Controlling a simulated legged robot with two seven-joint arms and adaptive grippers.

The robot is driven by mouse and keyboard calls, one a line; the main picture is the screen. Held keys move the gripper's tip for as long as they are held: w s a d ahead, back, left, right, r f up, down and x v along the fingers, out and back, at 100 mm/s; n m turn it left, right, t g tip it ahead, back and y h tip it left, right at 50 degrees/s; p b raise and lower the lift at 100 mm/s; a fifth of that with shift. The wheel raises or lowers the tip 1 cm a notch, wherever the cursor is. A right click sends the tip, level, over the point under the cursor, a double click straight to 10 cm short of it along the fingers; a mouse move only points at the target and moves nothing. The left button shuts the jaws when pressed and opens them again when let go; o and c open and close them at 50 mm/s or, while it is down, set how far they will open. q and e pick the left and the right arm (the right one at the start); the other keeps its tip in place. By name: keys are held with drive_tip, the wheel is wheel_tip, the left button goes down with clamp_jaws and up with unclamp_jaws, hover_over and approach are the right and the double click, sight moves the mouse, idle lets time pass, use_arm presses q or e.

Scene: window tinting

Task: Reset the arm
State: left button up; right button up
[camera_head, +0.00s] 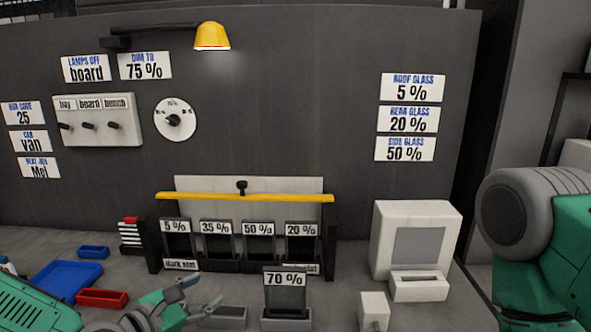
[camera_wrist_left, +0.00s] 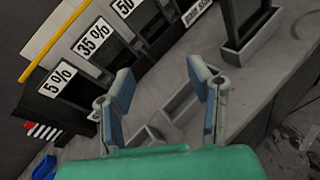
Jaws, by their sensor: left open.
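My left gripper (camera_head: 202,292) is low in the head view, left of the 70 % tint sample (camera_head: 286,294). In the left wrist view its two blue-grey fingers (camera_wrist_left: 161,82) stand apart with nothing between them. Below and between them is a grey holder (camera_wrist_left: 180,104) on the bench, which looks empty. My left arm enters at the lower left of the head view. A green and grey part of my other arm fills the right edge; its gripper is out of frame.
A rack with a yellow bar (camera_head: 245,197) holds 5 %, 35 %, 50 % and 20 % samples. A white device (camera_head: 416,240) stands right. A blue tray (camera_head: 67,277) and a red tray (camera_head: 102,299) lie left. A switch panel (camera_head: 97,120) and dial (camera_head: 175,119) are on the wall.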

use_arm(q)
drive_tip(key=s+d+f+m+g+y+b, duration=0.25)
drive_tip(key=s+f+m+g, duration=0.45)
drive_tip(key=s+f+m, duration=0.9)
drive_tip(key=s+a+f+m+g+y+b, duration=0.2)
drive_tip(key=s+a+f+m, duration=0.3)
drive_tip(key=s, duration=0.3)
drive_tip(key=s+a+f+m+g+y+b, duration=0.2)
drive_tip(key=s+a+f+m+g, duration=0.1)
drive_tip(key=s+a+f+m, duration=0.2)
drive_tip(key=s+a+f, duration=0.2)
drive_tip(key=s+f, duration=0.1)
drive_tip(key=s, duration=0.1)
drive_tip(key=shift+s+a+m+g+y, duration=0.2)
drive_tip(key=shift+a+m+g+y, duration=0.15)
drive_tip(key=shift+m+g, duration=0.05)
drive_tip(key=shift+w+d, duration=0.15)
drive_tip(key=shift+d, duration=0.1)
drive_tip(key=shift+a, duration=0.15)
